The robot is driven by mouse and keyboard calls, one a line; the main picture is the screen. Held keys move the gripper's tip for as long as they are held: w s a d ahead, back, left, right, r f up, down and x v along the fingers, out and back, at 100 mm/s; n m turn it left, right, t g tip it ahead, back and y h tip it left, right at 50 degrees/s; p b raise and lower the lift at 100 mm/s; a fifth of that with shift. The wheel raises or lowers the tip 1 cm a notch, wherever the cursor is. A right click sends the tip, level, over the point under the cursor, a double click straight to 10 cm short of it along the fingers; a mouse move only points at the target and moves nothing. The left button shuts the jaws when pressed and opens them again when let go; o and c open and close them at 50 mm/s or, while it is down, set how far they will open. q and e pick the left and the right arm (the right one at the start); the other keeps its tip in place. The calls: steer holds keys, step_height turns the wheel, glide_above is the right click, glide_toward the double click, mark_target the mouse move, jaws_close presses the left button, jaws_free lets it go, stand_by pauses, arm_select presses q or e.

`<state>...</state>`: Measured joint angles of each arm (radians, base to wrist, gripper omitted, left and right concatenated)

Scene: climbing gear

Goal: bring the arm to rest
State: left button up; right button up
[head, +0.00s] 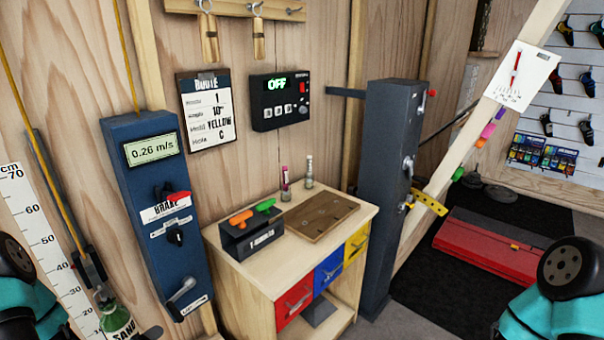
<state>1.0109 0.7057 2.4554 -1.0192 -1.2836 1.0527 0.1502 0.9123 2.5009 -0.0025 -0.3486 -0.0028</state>
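My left arm shows only as teal and black links in the lower left corner of the head view. My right arm shows only as teal and black links in the lower right corner. No fingertips of either gripper are visible, so I cannot see whether they are open or hold anything. A small dark part at the bottom edge, left of the cabinet, is too cut off to identify.
A blue control box (150,210) reads 0.26 m/s. A wooden cabinet (255,290) with red, blue and yellow drawers bears a board (320,216) and a dark block (250,238). A grey post (386,190) stands right of it. A red pad (485,250) lies on black matting.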

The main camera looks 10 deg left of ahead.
arm_select(q)
steer(key=w+d+f+m+g+h, duration=0.1)
steer(key=w+d+f+m+g, duration=0.2)
steer(key=d, duration=0.4)
steer(key=w+d+f+m+g+h, duration=0.1)
steer(key=d+f+m+g, duration=0.25)
steer(key=d, duration=0.45)
steer(key=s+d+f+m+g, duration=0.1)
steer(key=s+d+m+g, duration=0.2)
steer(key=d, duration=0.5)
steer(key=s+d+f+m+g, duration=0.2)
steer(key=s+d+m+g, duration=0.1)
steer(key=d, duration=0.5)
steer(key=shift+s+m+g, duration=0.35)
steer(key=shift+s+g, duration=0.2)
steer(key=shift+g, duration=0.1)
